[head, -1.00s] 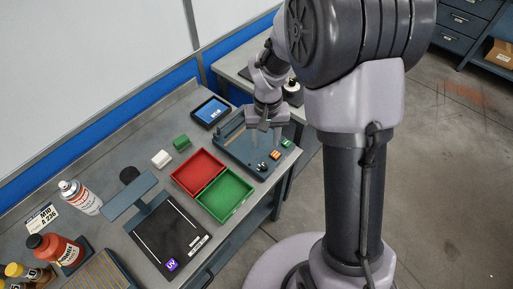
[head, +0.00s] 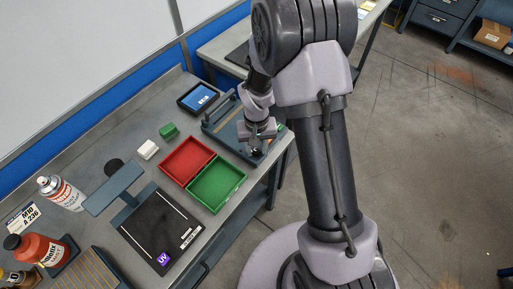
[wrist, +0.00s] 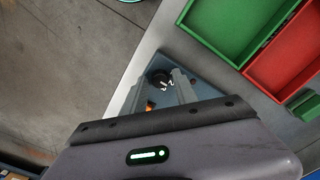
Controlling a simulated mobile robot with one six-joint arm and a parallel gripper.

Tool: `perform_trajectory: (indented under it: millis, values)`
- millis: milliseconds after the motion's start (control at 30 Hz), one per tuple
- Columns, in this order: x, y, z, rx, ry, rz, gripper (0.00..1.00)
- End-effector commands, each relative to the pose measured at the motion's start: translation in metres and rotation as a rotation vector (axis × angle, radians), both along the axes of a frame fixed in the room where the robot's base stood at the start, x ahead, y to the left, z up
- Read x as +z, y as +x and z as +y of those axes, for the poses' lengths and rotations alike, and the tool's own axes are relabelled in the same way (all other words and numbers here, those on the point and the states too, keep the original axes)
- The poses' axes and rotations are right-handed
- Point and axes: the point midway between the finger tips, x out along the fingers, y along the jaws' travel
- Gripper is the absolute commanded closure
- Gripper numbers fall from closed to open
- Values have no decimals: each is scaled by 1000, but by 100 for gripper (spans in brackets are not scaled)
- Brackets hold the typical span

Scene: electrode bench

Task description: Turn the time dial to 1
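The time dial (wrist: 159,77) is a small black round knob on the blue-grey device, near its corner. White digits are printed beside it, and a 2 is the clearest. I cannot tell which digit the dial points to. In the wrist view my gripper (wrist: 159,86) is open, with one finger on each side of the dial and apparent gaps between. In the head view my gripper (head: 259,147) is low over the front end of the device (head: 221,118) and hides most of its controls.
A red tray (head: 187,160) and a green tray (head: 218,184) lie left of the device. A white block (head: 148,149) and a green block (head: 169,130) are farther left. The bench edge is close to the dial.

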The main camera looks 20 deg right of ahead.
Motion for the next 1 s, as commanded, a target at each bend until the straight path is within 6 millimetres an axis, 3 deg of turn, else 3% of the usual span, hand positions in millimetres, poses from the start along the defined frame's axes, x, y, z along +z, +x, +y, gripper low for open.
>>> perform_trajectory:
  millis: [33,167,567,1000]
  values:
    - [0,0,0,0,0,0,77]
    - [0,0,0,0,0,0,100]
    - [1,0,0,57,0,1,100]
    - [1,0,0,400,1,2,100]
